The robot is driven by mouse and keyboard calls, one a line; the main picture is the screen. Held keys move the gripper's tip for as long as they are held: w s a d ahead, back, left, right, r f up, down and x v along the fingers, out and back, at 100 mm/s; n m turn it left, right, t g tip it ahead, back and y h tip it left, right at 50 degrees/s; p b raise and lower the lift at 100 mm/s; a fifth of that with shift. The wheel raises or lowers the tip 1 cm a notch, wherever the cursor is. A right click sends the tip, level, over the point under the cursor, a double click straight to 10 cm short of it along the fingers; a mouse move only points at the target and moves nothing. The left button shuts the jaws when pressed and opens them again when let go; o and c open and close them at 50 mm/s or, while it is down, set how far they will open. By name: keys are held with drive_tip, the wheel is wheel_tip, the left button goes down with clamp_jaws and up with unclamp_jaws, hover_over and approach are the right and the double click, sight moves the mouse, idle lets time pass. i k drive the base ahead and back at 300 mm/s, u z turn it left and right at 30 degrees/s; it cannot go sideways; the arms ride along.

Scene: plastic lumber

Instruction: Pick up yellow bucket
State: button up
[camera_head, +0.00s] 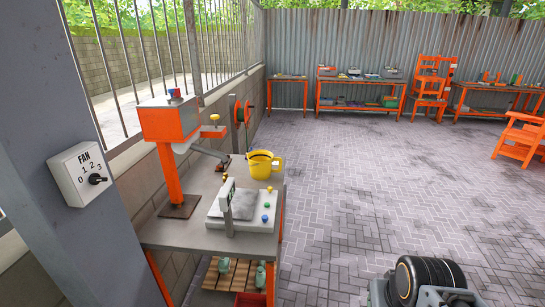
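The yellow bucket (260,167) stands upright on the grey-topped work table (180,234), near its back right corner. It looks like a jug with a handle on its right side, and its inside looks dark. A part of my own arm shows at the bottom right, well apart from the table. My gripper's fingers do not show.
A grey scale-like device (244,222) with coloured knobs stands in front of the bucket. An orange machine (168,120) rises at the table's left. A fan switch box (80,174) is on the left post. The paved floor (370,185) to the right is clear.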

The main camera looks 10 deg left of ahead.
sight(265, 165)
drive_tip(key=z, duration=0.15)
drive_tip(key=i, duration=3.55)
drive_tip(key=u, duration=5.15)
